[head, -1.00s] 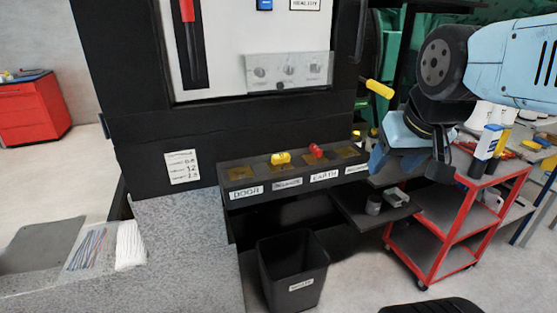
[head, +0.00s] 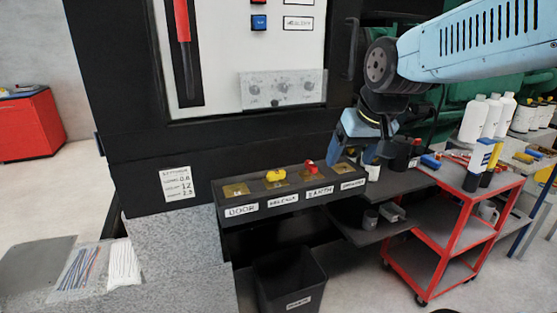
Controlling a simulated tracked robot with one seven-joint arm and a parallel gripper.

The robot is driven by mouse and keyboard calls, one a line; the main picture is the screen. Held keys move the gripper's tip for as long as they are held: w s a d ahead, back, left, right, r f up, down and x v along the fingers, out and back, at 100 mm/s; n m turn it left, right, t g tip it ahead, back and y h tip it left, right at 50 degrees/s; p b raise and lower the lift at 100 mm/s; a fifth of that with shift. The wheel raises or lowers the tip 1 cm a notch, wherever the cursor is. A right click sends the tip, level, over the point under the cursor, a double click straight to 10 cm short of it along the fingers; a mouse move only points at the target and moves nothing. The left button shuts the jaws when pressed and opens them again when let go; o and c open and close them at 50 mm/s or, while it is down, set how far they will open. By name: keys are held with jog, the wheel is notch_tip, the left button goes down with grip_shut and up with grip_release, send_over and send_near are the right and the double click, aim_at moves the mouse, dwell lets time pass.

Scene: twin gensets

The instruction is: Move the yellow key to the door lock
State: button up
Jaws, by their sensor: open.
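The yellow key (head: 275,176) sits in the second lock position from the left on a black ledge (head: 288,211). The brass plate of the door lock (head: 236,190), above the DOOR label (head: 241,211), is the leftmost one and has no key in it. A red key (head: 309,167) sits at the third position, above the EARTH label. My gripper (head: 362,158) is open and empty, pointing down by the right end of the ledge. It is apart from the yellow key, to its right. Its fingers partly cover the area beside the rightmost brass plate (head: 344,168).
A black cabinet with a white panel (head: 220,60) rises behind the ledge. A black bin (head: 290,280) stands below. A dark shelf (head: 375,228) and a red cart (head: 450,230) with bottles are on the right. Space above the left of the ledge is clear.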

jog(key=w+a+f+n, duration=0.1)
jog(key=w+a+f, duration=0.2)
jog(key=w+a, duration=0.45)
jog(key=n+g, duration=0.1)
send_over(277, 172)
jog(key=s, duration=0.2)
jog(key=f, duration=0.5)
jog(key=shift+d+f, duration=0.2)
jog(key=shift+d, duration=0.1)
jog(key=shift+w+a+f, duration=0.1)
jog(key=shift+f, duration=0.05)
jog(key=shift+x, duration=2.65)
jog(key=c, duration=1)
jog(key=shift+o, duration=0.2)
jog(key=shift+r, duration=2.55)
